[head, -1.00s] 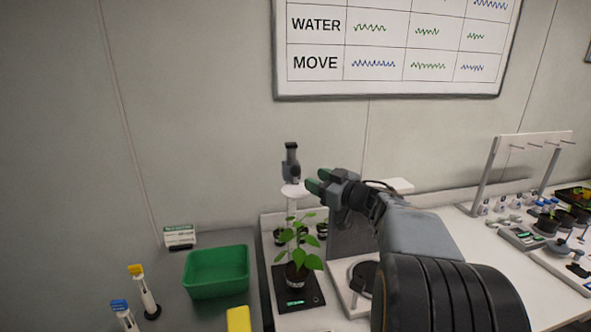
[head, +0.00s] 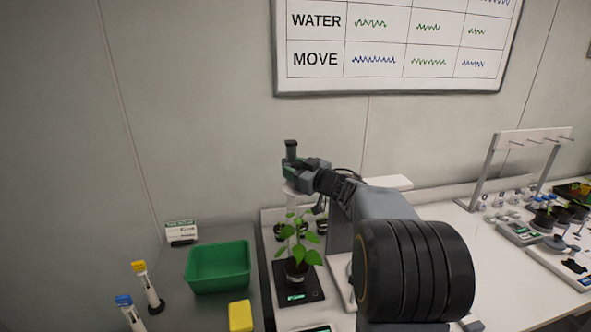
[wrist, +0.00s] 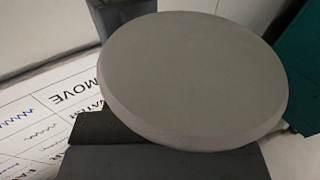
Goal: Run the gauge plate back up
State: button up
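The plant-height gauge stands behind the potted plant (head: 297,252), with a pale upright post and a dark grey head (head: 291,150) at its top. Its pale plate (head: 290,188) shows just below my gripper, above the leaves, and is partly covered. My gripper (head: 289,170) has its green-tipped fingers at the gauge's head, overlapping it in the head view. Whether they touch or grip it cannot be seen. In the wrist view a large pale grey disc (wrist: 195,80) fills the middle, very close, with a teal finger part (wrist: 303,70) at the right edge.
The plant stands on a black scale (head: 300,296). A green bin (head: 218,267) and a yellow block (head: 240,316) are to the left. A grey screen (head: 340,240) stands right of the plant. A rack (head: 530,150) is farther right. The wall is behind.

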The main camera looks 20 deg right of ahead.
grip_shut()
notch_tip(320, 180, up, 3)
jog(key=p, duration=0.3)
jog(key=shift+r, duration=0.15)
grip_release()
jog(key=shift+o, duration=0.3)
jog(key=shift+s+f, duration=0.1)
jog(key=shift+f, duration=0.1)
jog(key=b+v, duration=0.3)
jog(key=v, duration=1)
jog(key=shift+s+d, duration=0.2)
jog(key=shift+s, duration=0.15)
